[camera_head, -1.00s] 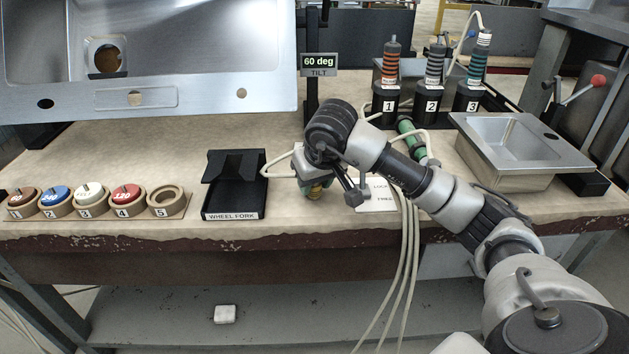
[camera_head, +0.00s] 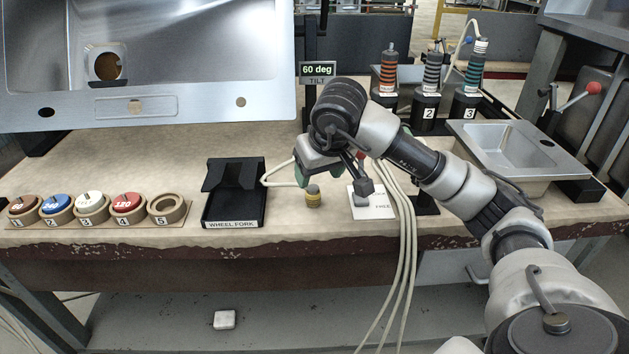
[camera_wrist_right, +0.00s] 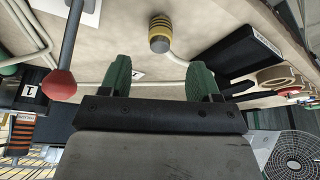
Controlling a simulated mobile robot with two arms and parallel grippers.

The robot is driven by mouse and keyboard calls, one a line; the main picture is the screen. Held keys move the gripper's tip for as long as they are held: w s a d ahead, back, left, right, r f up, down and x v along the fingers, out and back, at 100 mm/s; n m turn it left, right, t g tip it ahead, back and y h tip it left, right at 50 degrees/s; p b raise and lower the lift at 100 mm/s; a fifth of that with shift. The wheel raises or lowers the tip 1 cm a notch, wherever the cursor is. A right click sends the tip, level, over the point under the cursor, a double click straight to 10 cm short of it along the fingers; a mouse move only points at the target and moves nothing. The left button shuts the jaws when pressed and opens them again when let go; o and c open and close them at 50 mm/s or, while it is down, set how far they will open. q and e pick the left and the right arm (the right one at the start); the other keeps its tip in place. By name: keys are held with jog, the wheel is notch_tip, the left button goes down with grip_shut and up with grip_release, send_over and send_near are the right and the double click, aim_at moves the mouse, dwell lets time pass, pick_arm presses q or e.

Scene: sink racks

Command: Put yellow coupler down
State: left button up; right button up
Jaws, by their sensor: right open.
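The yellow coupler (camera_head: 313,198), a small ribbed yellow cylinder with a grey end, stands on the table to the right of the wheel fork holder. It also shows in the right wrist view (camera_wrist_right: 160,36), beyond the fingertips and apart from them. My right gripper (camera_head: 309,174) is just above and behind the coupler in the head view, its fingers partly hidden by its own wrist. In the right wrist view its two green fingers (camera_wrist_right: 158,72) are spread with nothing between them. My left gripper is not in view.
The black wheel fork holder (camera_head: 235,222) is left of the coupler. A white card (camera_head: 378,208) with a grey round piece lies to its right. Pale hoses (camera_head: 408,250) hang over the table edge. Numbered discs in ring holders (camera_head: 90,207) stand at left; a small steel sink (camera_head: 515,150) is at right.

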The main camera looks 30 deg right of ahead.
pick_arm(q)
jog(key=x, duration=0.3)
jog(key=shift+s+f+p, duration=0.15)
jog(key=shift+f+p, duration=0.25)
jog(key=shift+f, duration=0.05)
pick_arm(e)
jog(key=v, duration=0.5)
jog(key=shift+s+r, duration=0.1)
jog(key=shift+r, duration=0.2)
